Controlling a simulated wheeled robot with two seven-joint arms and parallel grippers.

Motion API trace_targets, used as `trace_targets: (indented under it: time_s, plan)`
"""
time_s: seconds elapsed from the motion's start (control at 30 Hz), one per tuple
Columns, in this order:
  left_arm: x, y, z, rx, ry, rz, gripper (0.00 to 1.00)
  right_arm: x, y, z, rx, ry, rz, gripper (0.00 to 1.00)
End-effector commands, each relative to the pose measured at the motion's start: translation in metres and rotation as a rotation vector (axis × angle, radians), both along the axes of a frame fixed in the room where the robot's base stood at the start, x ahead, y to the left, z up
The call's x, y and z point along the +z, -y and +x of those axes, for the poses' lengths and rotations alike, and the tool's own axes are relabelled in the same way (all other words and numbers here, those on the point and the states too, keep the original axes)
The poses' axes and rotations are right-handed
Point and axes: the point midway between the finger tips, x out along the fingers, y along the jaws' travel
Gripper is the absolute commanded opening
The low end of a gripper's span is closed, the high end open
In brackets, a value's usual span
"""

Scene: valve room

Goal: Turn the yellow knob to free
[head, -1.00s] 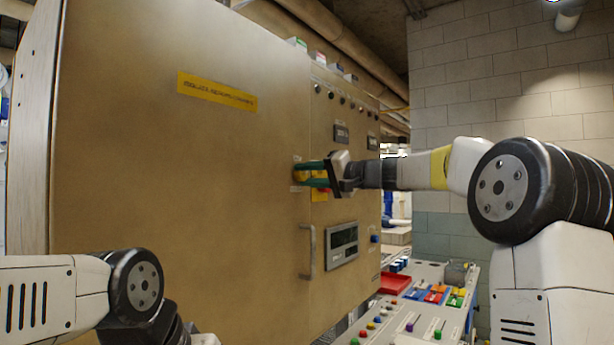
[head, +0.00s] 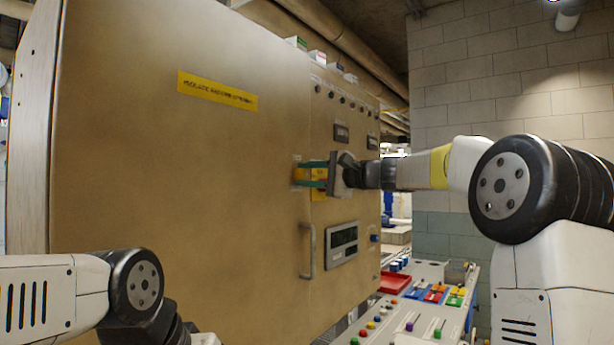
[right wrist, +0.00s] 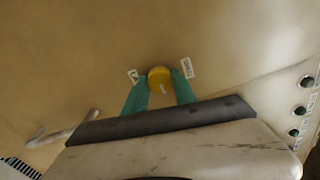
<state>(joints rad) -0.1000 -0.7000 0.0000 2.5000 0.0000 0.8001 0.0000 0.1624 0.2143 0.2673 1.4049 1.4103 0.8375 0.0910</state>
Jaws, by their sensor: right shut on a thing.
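The yellow knob (right wrist: 160,74) is on the front of the tan cabinet (head: 180,190). It is round, with a pale mark at its lower edge in the right wrist view. Small white labels sit to its left (right wrist: 133,76) and right (right wrist: 187,67); their words are too small to read. My right gripper (head: 302,174) is shut on the knob, with one green finger on each side. In the head view the fingers partly hide the knob. My left arm shows at the lower left, but its gripper is out of view.
A vertical door handle (head: 308,252) and a dark display (head: 343,241) sit below the knob. A yellow sign (head: 217,91) is on the cabinet door. A sloped console (head: 420,300) with coloured buttons and a red tray (head: 393,283) stands at the lower right.

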Motion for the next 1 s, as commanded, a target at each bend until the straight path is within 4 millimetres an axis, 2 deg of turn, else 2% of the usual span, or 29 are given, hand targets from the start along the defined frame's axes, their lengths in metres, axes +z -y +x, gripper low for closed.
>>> trace_targets:
  time_s: [0.53,0.57,0.67,1.0]
  plan:
    - [0.0,0.0,0.0,0.0,0.0,0.0,0.36,-0.0014,0.0004,0.0006,-0.001,-0.024,0.016,0.0]
    - [0.0,0.0,0.0,0.0,0.0,0.0,0.36,-0.0014,0.0004,0.0007,-0.001,-0.025,0.017,0.34]
    - [0.0,0.0,0.0,0.0,0.0,0.0,0.36,-0.0013,0.0003,0.0007,-0.001,-0.024,0.016,0.54]
    - [0.0,0.0,0.0,0.0,0.0,0.0,0.36,-0.0003,0.0017,-0.0008,-0.001,-0.021,0.015,0.54]
